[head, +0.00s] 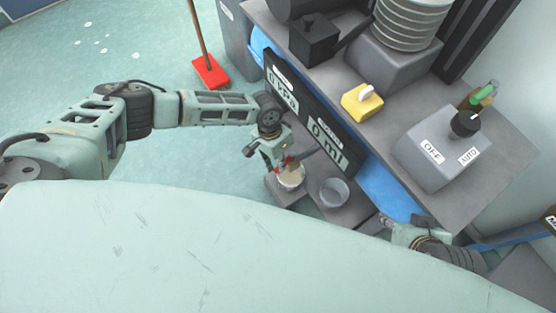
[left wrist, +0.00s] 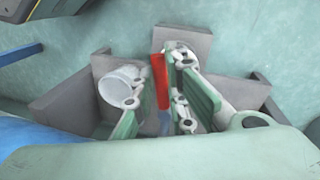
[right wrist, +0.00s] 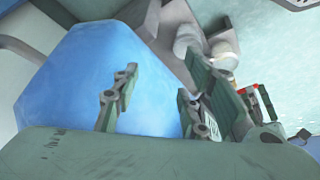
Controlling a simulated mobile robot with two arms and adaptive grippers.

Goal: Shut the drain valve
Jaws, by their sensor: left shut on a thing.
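My left gripper (head: 284,165) reaches down in front of the dark display panel, low beside the stand. It is shut on a red handle (left wrist: 161,82), which shows between its fingers in the left wrist view. I take this to be the drain valve's handle; the valve body is hidden by the fingers. A pale round container (head: 291,177) sits right below the gripper. My right gripper (right wrist: 155,100) is open and empty, in front of a blue surface (right wrist: 150,65) in the right wrist view. In the head view it shows at lower right (head: 388,226).
A clear cup (head: 334,192) stands on the grey lower shelf. The display panel (head: 312,120) reads 0 kPa and 0 ml. Above it are a yellow switch box (head: 362,101) and a grey OFF/AUTO box (head: 440,147).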

